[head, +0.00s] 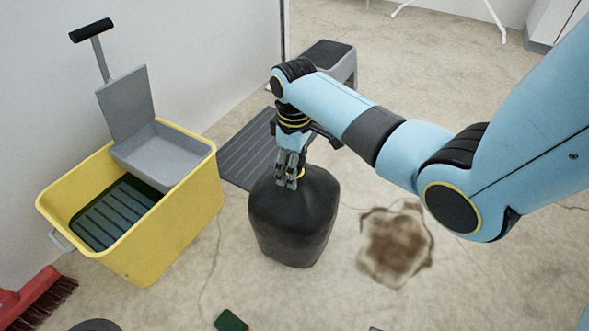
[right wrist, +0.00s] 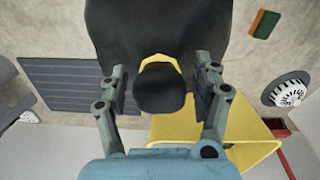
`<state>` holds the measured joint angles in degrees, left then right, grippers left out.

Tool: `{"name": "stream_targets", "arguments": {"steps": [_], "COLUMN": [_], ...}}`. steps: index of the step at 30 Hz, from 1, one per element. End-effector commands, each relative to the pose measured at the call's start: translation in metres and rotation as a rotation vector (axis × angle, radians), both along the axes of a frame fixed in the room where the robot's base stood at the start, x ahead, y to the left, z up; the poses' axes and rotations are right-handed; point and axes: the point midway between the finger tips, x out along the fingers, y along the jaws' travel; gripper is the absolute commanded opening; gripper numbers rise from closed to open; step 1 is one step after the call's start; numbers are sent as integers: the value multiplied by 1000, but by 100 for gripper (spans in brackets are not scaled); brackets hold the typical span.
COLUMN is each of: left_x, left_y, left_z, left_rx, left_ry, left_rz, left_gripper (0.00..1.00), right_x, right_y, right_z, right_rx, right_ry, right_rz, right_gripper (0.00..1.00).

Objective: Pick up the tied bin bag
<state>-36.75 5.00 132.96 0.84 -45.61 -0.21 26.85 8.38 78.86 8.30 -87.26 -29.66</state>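The tied bin bag (head: 290,225) is black and stands upright on the floor in the middle of the head view. In the right wrist view the bag (right wrist: 155,25) fills the top centre, with a yellow tie (right wrist: 160,62) around its neck and a dark knotted top (right wrist: 160,92). My right gripper (head: 288,182) points down at the bag's top. In the right wrist view my right gripper's fingers (right wrist: 160,76) stand apart on either side of the knotted top, with small gaps showing. My left gripper is not in view.
A yellow bucket (head: 178,218) with a grey wringer (head: 165,150) stands left of the bag. Behind the bag are a dark grooved mat (head: 245,150) and a grey step stool (head: 338,62). A brown stain (head: 396,244) marks the floor at right. A green sponge (head: 230,320) lies in front.

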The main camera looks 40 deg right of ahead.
Motion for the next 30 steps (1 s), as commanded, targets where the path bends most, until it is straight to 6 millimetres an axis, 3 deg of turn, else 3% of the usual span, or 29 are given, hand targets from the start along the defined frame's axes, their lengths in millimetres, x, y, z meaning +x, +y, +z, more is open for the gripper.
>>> {"name": "stream_targets", "arguments": {"steps": [2, 14, 30], "left_x": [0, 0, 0], "left_y": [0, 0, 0], "left_z": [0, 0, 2], "left_rx": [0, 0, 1], "left_ry": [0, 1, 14], "left_rz": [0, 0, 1], "left_gripper": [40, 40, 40], "right_x": [0, 0, 1], "right_y": [0, 0, 0], "right_z": [0, 0, 3], "right_rx": [0, 0, 1], "right_ry": [0, 1, -2], "right_rz": [0, 0, 0], "right_gripper": [52, 0, 0]}}
